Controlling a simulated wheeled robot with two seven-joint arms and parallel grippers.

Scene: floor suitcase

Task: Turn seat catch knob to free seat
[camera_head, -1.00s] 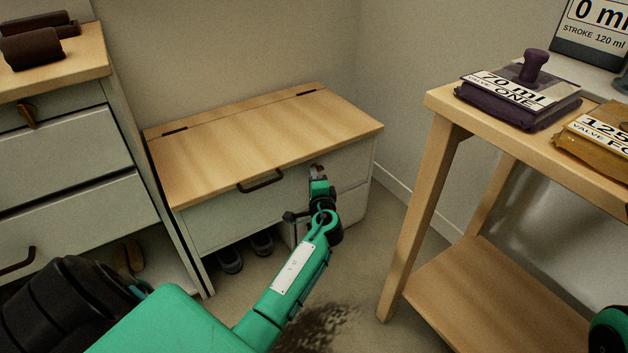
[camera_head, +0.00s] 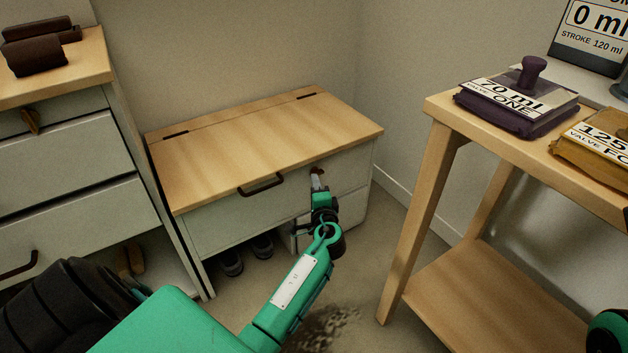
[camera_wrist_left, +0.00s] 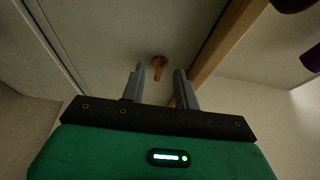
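The seat (camera_head: 255,150) is a wooden lid with a dark handle (camera_head: 261,184), lying closed on a grey bench (camera_head: 230,225). The catch knob (camera_head: 317,171) is small and brown, on the bench front just under the lid's front edge. In the left wrist view the knob (camera_wrist_left: 158,63) is orange-brown with its grip pointing down the picture. My left gripper (camera_head: 318,187) is just below and in front of the knob. Its two fingers (camera_wrist_left: 159,86) are apart and empty, with the knob beyond the gap, seemingly untouched.
A grey drawer cabinet (camera_head: 60,170) stands close on the left with brown rolls (camera_head: 40,50) on top. A wooden table (camera_head: 440,105) stands on the right with purple (camera_head: 520,105) and yellow (camera_head: 600,145) packs. Dark shoes (camera_head: 262,246) lie under the bench.

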